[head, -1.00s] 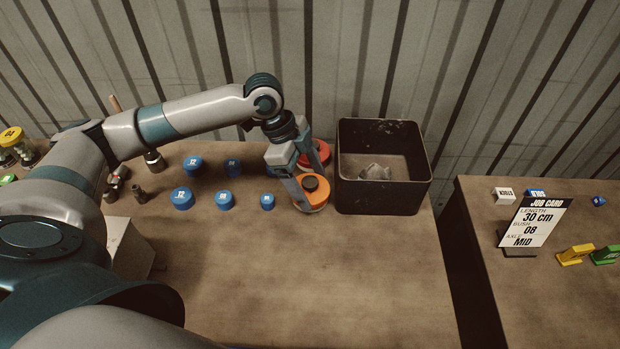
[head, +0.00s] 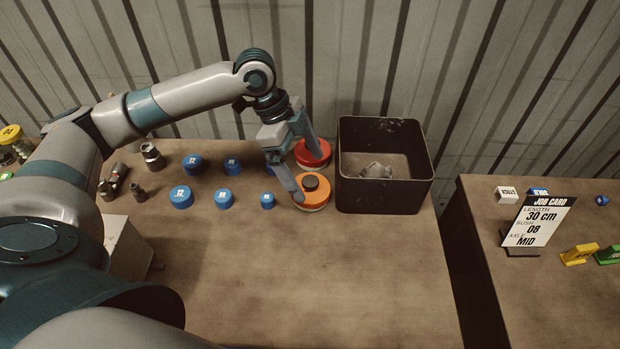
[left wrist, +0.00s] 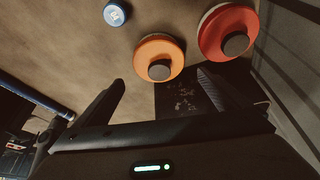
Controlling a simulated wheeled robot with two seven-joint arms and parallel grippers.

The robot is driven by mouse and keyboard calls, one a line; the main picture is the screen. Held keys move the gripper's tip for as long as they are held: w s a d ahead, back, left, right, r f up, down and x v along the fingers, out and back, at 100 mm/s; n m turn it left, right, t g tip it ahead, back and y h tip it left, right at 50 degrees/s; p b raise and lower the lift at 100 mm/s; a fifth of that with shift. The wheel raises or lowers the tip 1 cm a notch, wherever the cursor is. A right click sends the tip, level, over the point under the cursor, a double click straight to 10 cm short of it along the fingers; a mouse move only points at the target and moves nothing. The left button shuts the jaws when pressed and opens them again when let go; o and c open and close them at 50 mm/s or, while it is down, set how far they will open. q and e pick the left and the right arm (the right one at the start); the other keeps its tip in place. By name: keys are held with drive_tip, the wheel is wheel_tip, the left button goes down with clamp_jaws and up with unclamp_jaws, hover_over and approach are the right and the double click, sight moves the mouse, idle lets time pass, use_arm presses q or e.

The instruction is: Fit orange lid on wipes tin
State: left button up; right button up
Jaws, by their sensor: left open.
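The orange lid (head: 319,187), a round disc with a dark knob, sits level on a pale round tin (head: 313,208) on the bench, just left of the black bin. The orange lid also shows in the left wrist view (left wrist: 157,61), beyond my fingertips. My left gripper (head: 306,168) is open and empty, its fingers above and behind the lid, apart from it as far as I can tell. In the left wrist view its two fingers (left wrist: 160,82) are spread wide. A red lid (head: 314,150) sits on another tin behind. My right gripper is not in view.
A black open bin (head: 428,180) with a grey rag stands close to the right of the tins. Several blue numbered caps (head: 181,197) and metal fittings (head: 152,156) lie to the left. The front of the bench is clear. A gap separates the second table (head: 480,230).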

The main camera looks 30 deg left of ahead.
use_arm(q)
drive_tip(key=b+v, duration=0.1)
drive_tip(key=v, duration=0.8)
drive_tip(key=shift+b, duration=0.35)
